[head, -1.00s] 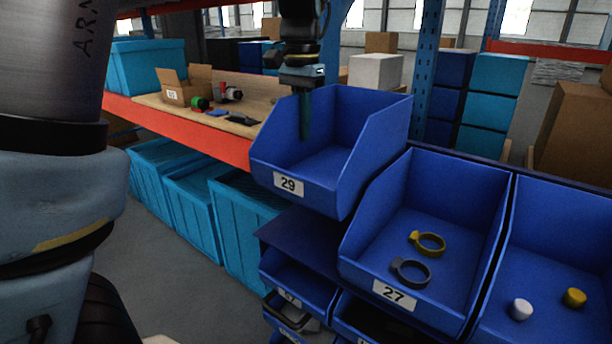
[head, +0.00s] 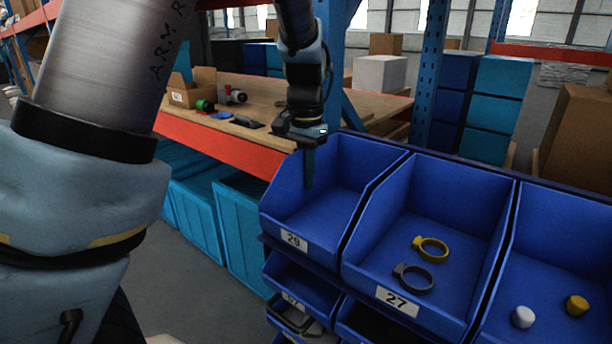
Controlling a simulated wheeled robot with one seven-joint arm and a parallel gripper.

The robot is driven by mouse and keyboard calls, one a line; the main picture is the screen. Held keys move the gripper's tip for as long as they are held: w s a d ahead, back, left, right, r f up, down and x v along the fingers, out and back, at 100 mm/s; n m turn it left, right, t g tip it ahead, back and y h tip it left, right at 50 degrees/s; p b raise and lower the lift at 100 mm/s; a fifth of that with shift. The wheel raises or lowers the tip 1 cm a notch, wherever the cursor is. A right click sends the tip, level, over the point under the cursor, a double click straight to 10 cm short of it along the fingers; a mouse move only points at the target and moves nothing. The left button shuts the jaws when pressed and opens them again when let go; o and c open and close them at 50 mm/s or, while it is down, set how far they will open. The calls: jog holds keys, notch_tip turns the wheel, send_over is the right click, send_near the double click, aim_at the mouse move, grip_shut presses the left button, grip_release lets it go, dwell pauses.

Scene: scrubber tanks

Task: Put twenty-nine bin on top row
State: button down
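The blue bin labelled 29 (head: 330,205) sits at the left end of the rack's top row, beside the bin labelled 27 (head: 435,205), and looks level with it. Its inside looks empty. My gripper (head: 309,168) points down at the left wall of bin 29, with a finger showing against the inside of that wall. The other finger is hidden, so I cannot tell whether the gripper still clamps the wall.
Bin 27 holds a yellow ring (head: 431,247) and a grey ring (head: 414,277). The bin to its right (head: 565,245) holds a white and a yellow cap. Lower bins (head: 300,285) sit below. A wooden-topped shelf (head: 270,112) with an orange beam stands behind left.

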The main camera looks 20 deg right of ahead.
jog(key=shift+f, duration=0.15)
jog(key=c, duration=1)
grip_release()
jog(key=shift+c, duration=0.2)
notch_tip(320, 180, up, 12)
jog(key=shift+r+b, duration=0.2)
jog(key=shift+b, duration=0.3)
jog(key=w+a+f+n, duration=0.1)
jog(key=a+f+n, duration=0.4)
jog(key=a, duration=0.6)
jog(key=a+f+n, duration=0.3)
jog(key=a+f, duration=0.4)
jog(key=a, duration=0.4)
jog(key=s+a+f+n+t, duration=0.1)
jog(key=s+a+f+n, duration=0.2)
jog(key=a, duration=0.5)
jog(key=shift+s+f+t, duration=0.3)
jog(key=shift+s+f, duration=0.2)
jog(key=shift+s, duration=0.5)
jog(key=shift+a, duration=0.1)
